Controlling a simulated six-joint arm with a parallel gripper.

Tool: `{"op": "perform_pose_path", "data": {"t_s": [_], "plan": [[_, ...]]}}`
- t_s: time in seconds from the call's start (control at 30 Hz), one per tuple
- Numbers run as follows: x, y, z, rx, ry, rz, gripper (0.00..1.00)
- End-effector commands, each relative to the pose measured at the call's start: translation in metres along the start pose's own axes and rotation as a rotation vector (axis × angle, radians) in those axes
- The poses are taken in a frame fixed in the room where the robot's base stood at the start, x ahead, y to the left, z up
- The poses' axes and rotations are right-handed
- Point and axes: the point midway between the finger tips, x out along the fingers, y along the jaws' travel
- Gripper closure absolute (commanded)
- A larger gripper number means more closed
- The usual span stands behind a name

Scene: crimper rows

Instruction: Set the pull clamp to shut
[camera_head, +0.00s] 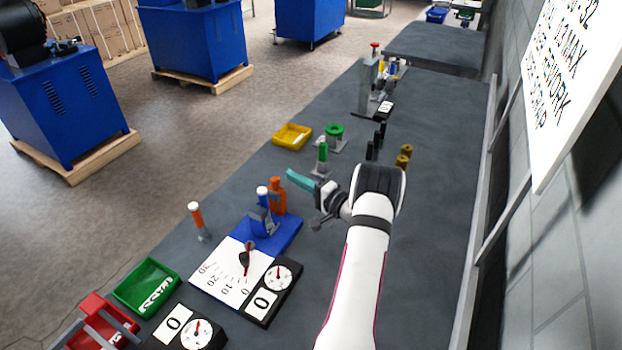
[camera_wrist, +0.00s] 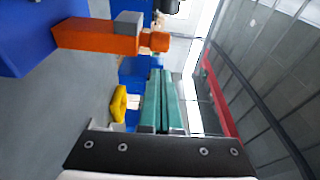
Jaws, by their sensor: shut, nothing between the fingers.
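My gripper (camera_head: 300,180) has teal fingers. In the wrist view its fingers (camera_wrist: 160,102) lie together with nothing between them. In the head view they are near an orange upright handle (camera_head: 278,196) at the back of a blue base (camera_head: 285,235). A lever with a white and blue top (camera_head: 263,193) stands beside that handle, upright on the same base. In the wrist view an orange bar (camera_wrist: 92,37) with a grey block reaches in from the upper left, apart from the fingers. I cannot tell for certain which fixture is the pull clamp, or its state.
A dial board (camera_head: 215,278), gauges (camera_head: 278,278) and an orange-topped post (camera_head: 196,215) stand in front. Green-handled fixtures (camera_head: 323,153), a yellow tray (camera_head: 292,135) and small black posts (camera_head: 373,150) are behind. A green bin (camera_head: 135,283) is front left. The right bench side is clear.

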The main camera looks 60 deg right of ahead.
Motion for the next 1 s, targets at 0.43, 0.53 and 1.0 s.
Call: {"op": "perform_pose_path", "data": {"t_s": [0.43,0.53,1.0], "plan": [[0.003,0.000,0.013,-0.001,0.000,0.001,1.00],[0.002,0.000,0.019,0.001,-0.001,0.002,1.00],[-0.002,-0.001,0.035,-0.001,-0.002,0.000,1.00]]}}
